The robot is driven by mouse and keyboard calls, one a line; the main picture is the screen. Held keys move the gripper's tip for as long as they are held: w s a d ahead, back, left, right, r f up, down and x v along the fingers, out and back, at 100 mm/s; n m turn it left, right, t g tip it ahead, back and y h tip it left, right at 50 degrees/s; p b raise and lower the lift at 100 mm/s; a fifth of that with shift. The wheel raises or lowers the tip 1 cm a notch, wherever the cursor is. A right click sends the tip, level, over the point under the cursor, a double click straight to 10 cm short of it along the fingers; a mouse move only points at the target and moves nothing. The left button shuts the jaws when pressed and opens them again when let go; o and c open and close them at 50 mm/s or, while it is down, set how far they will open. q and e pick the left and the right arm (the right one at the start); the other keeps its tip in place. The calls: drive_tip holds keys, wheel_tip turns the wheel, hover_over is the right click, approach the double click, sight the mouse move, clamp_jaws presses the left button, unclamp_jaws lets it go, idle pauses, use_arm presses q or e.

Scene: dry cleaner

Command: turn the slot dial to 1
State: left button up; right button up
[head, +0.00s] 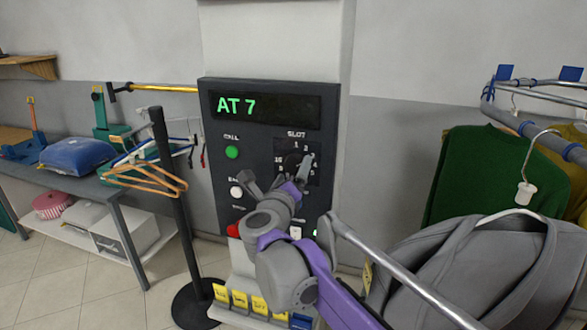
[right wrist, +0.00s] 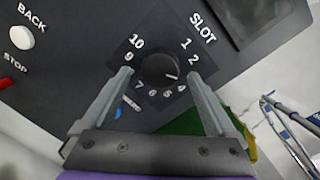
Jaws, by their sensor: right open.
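The slot dial (right wrist: 158,69) is a round black knob on a dark panel, ringed by white numbers under the word SLOT. A small white mark on its face points right and slightly down in the right wrist view, toward the gap between 2 and 4, where a finger covers the panel. My right gripper (right wrist: 160,75) is open, with one finger on each side of the dial; I cannot tell whether they touch it. In the head view my right gripper (head: 279,176) is in front of the dial and partly hides it. My left gripper is not in view.
The control panel (head: 265,122) has a display reading AT 7, a green CALL button (head: 232,152), a white BACK button (right wrist: 22,37) and a red button (head: 233,230). A rail with garments (head: 480,165) stands at right. A black post (head: 178,210) with hangers stands at left.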

drive_tip(key=shift+w+d, duration=0.15)
drive_tip(key=shift+w, duration=0.45)
drive_tip(key=c, duration=1.4)
